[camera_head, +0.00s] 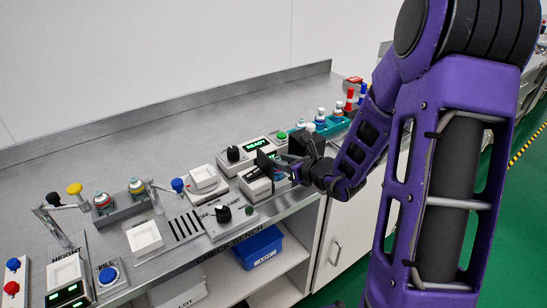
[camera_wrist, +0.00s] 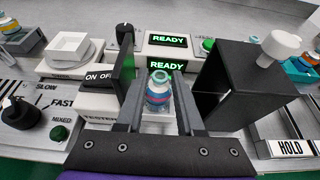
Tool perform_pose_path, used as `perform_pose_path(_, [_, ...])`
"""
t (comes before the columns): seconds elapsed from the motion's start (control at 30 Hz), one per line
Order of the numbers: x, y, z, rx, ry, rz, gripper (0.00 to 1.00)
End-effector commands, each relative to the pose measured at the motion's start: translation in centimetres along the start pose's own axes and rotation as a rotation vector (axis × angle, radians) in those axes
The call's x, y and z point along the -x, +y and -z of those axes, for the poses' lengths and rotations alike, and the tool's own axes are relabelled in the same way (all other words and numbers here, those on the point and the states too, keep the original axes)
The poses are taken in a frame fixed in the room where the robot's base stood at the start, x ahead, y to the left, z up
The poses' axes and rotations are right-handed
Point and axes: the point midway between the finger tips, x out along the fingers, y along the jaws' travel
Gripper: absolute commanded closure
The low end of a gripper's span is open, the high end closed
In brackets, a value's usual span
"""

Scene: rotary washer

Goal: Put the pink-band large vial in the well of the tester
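The pink-band large vial (camera_wrist: 158,92) stands upright between my gripper's fingers in the wrist view, with blue and pink bands on its body. My gripper (camera_wrist: 160,78) flanks it closely on both sides; whether both fingers touch it is not clear. The white tester (camera_wrist: 97,101), with its name on the front, lies around and below the fingers, and a lit READY display (camera_wrist: 167,65) is right behind the vial. The well and the vial's base are hidden, so I cannot tell whether it is seated. In the head view my gripper (camera_head: 282,167) is at the tester (camera_head: 254,186).
A black upright panel (camera_wrist: 125,72) stands left of the fingers, and a large black block (camera_wrist: 240,85) stands close on the right. A dial box with a black knob (camera_wrist: 18,112) is at the left. A second READY display (camera_wrist: 167,40) is behind. Open steel counter (camera_head: 170,130) lies at the back.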

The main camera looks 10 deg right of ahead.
Motion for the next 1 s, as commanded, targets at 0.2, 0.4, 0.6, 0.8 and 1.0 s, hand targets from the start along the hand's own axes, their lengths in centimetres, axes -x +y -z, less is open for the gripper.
perform_pose_path(0.2, [4.6,0.0,-0.1,0.001,-0.001,0.003,0.64])
perform_pose_path(0.4, [6.7,0.0,-0.1,0.000,-0.001,0.001,0.64])
perform_pose_path(0.6, [7.0,0.1,0.0,0.000,-0.001,-0.001,0.64])
perform_pose_path(0.8, [7.0,0.0,0.0,0.000,-0.001,-0.001,0.64])
perform_pose_path(1.0, [6.8,0.7,-0.1,0.038,0.008,-0.030,0.64])
